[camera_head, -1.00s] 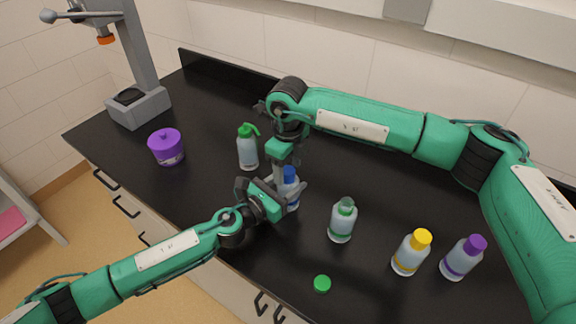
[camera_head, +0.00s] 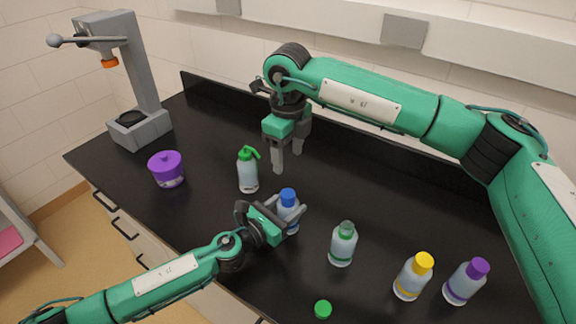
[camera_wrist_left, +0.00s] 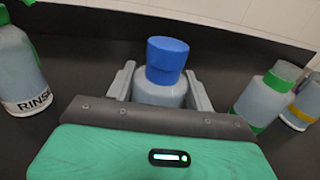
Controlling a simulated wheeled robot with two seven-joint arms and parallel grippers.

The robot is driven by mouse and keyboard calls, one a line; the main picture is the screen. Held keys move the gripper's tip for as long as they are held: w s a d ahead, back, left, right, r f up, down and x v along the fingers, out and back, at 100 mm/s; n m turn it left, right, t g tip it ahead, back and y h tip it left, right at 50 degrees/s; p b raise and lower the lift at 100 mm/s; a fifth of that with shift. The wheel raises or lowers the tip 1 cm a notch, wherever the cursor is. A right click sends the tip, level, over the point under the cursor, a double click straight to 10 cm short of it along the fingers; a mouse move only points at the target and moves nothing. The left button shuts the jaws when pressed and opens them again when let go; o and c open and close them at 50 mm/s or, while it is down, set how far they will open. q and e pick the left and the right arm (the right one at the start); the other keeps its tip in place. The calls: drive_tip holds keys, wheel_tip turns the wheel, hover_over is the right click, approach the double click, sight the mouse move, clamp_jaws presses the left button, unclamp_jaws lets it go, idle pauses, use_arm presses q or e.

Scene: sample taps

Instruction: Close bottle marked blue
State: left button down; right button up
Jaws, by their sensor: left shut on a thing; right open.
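The bottle with the blue cap (camera_head: 288,211) stands upright on the black counter in the head view. It also shows in the left wrist view (camera_wrist_left: 158,93), with its blue cap (camera_wrist_left: 167,56) seated on its neck and looking slightly tilted there. My left gripper (camera_head: 288,222) is shut on this bottle's body, one finger on each side. My right gripper (camera_head: 287,160) is open and empty, raised above and behind the blue-capped bottle, clear of the cap. The band on the held bottle is mostly hidden by my left gripper.
A green-banded bottle (camera_head: 342,246) stands open to the right, and a green cap (camera_head: 323,309) lies near the front edge. Yellow-capped (camera_head: 412,278) and purple-capped (camera_head: 464,284) bottles stand farther right. A green-topped rinse bottle (camera_head: 248,172), purple jar (camera_head: 167,170) and grey press (camera_head: 138,128) stand left.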

drive_tip(key=shift+r, duration=0.2)
use_arm(q)
drive_tip(key=shift+c, duration=2.4)
unclamp_jaws()
drive_tip(key=b+v, duration=0.3)
drive_tip(key=v, duration=1)
drive_tip(key=shift+f, duration=0.1)
use_arm(e)
wheel_tip(320, 180, down, 3)
drive_tip(key=shift+f, duration=0.2)
use_arm(q)
drive_tip(key=shift+s+a+b, duration=0.3)
use_arm(e)
drive_tip(key=shift+f, duration=0.1)
